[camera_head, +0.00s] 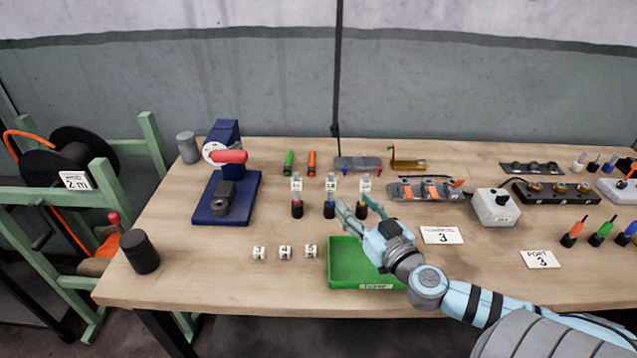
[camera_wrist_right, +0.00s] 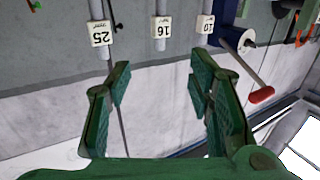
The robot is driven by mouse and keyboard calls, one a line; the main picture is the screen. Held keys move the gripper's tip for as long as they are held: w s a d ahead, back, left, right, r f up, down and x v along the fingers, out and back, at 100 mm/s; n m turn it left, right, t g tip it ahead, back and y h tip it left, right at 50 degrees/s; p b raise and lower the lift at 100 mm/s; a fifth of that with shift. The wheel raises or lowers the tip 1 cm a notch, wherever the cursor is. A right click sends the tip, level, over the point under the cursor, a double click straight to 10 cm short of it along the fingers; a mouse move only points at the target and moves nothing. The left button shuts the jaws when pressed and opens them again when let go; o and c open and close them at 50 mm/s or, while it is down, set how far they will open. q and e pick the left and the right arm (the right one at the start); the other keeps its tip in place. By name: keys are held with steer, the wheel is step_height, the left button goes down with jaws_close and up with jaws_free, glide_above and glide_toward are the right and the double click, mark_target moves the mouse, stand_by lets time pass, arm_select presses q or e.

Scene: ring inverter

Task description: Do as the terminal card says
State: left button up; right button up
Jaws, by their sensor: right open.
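A white terminal card (camera_head: 441,235) reading 3 lies on the bench right of my right gripper; its top word is small. A second card (camera_head: 540,259) reads PORT 3. My right gripper (camera_head: 358,208) is open and empty above the back of the green tray (camera_head: 340,283). Its open green fingers (camera_wrist_right: 160,72) frame the right wrist view. There, three white tags read 25 (camera_wrist_right: 101,33), 16 (camera_wrist_right: 161,27) and 10 (camera_wrist_right: 205,24). They belong to upright tagged pieces (camera_head: 330,183) behind the gripper in the head view. My left gripper is out of view.
A blue press (camera_head: 228,190) with a red handle stands left, near a dark cylinder (camera_head: 139,251). Three small white blocks (camera_head: 285,252) lie left of the tray. A grey box (camera_head: 495,206), a black stud block (camera_head: 557,191) and coloured plugs (camera_head: 600,232) crowd the right. A cable reel (camera_head: 70,150) stands off-bench left.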

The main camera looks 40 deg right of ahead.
mark_target(333, 176)
steer(key=w+p, duration=0.1)
steer(key=w, duration=0.3)
steer(key=w+d+p, duration=0.1)
steer(key=w+p, duration=0.1)
steer(key=w, duration=0.2)
steer(key=w+d+r+p, duration=0.1)
steer(key=w, duration=0.3)
steer(key=shift+f, duration=0.15)
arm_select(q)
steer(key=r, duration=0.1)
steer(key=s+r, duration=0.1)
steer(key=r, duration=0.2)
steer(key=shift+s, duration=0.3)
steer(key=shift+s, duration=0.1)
arm_select(e)
steer(key=shift+s, duration=0.1)
steer(key=shift+c, duration=0.6)
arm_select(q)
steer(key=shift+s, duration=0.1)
arm_select(e)
jaws_close()
